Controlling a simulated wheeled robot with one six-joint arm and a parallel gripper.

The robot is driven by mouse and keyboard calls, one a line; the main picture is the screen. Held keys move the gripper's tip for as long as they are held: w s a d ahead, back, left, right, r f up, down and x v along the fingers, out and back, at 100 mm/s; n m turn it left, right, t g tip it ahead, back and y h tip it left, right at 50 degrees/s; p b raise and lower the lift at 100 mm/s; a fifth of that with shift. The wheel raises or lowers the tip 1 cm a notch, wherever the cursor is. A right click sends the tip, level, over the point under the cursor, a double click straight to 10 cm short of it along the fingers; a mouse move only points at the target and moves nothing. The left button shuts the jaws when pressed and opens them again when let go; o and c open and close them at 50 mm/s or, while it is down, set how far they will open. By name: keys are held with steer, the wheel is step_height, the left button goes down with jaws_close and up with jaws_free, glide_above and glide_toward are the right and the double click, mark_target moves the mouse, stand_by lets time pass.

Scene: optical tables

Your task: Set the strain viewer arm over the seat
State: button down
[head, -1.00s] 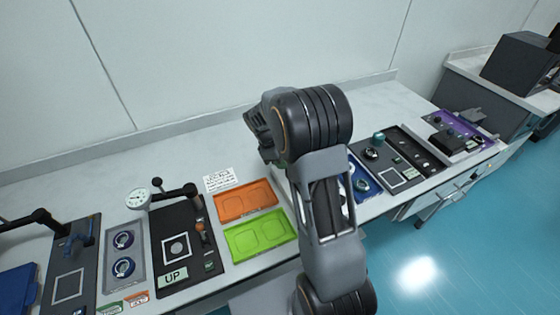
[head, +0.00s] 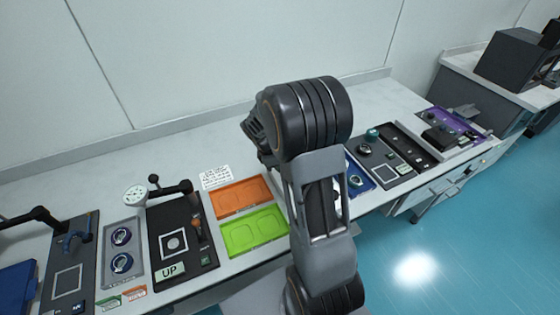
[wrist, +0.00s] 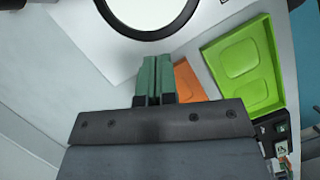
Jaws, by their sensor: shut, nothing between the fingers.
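What looks like the strain viewer is a round white face in a rim (head: 135,195), on a dark arm with a black knob, raised at the back of a black plate (head: 183,218). The plate carries a label reading "UP". What looks like the seat is the pale square outline with a round centre (head: 174,243) on that plate. In the wrist view a large white disc with a black ring (wrist: 148,12), likely the viewer's face, lies beyond my fingertips. My gripper (wrist: 155,65) has its green fingers together, empty. In the head view my arm hides it.
An orange tray (head: 238,197) and a green tray (head: 255,234) lie right of the black plate. A grey plate with two round parts (head: 121,249) lies left. More stations stand at both ends.

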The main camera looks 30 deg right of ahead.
steer(key=w+a+f+v, duration=0.1)
steer(key=v, duration=1)
steer(key=shift+w+a, duration=0.15)
steer(key=shift+a, duration=0.15)
steer(key=s+a+r+m+t+y, duration=0.2)
steer(key=s+a+m+t, duration=0.1)
steer(key=s+m, duration=0.3)
steer(key=s+a+r+m+t+y, duration=0.1)
steer(key=s+a+r+m+t, duration=0.1)
steer(key=s+a+m, duration=0.3)
steer(key=s+m+t, duration=0.1)
steer(key=s, duration=0.3)
steer(key=shift+y, duration=0.4)
steer(key=shift+a+r, duration=0.1)
steer(key=shift+r, duration=0.05)
